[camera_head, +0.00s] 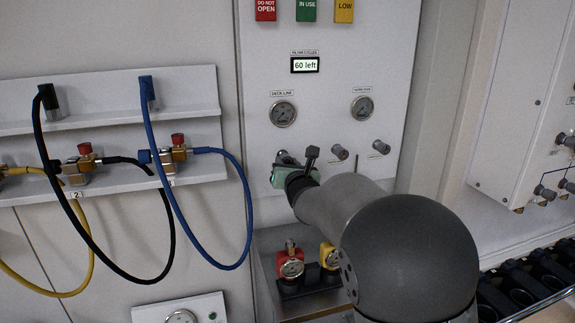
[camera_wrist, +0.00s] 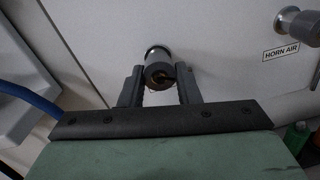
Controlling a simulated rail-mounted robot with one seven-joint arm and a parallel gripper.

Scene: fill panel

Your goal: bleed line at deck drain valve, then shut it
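A round dark knob with a metal collar (camera_wrist: 160,70) sticks out of the white panel (camera_head: 330,90), below the gauge labelled DECK LINE (camera_head: 283,113). No label for this knob is readable, so I cannot confirm that it is the deck drain valve. My gripper (camera_wrist: 161,88) is at this knob, one finger on each side, and the fingers appear to press on it. In the head view my gripper (camera_head: 288,165) covers most of the knob. The DECK LINE gauge's needle is too small to read.
Two more knobs (camera_head: 340,152) (camera_head: 381,147) sit to the right; a HORN AIR label (camera_wrist: 281,52) is near one. A display (camera_head: 305,65) reads "60 left". Blue (camera_head: 240,200) and black (camera_head: 100,250) hoses hang at left. Red (camera_head: 290,264) and yellow (camera_head: 327,257) gauge units stand below.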

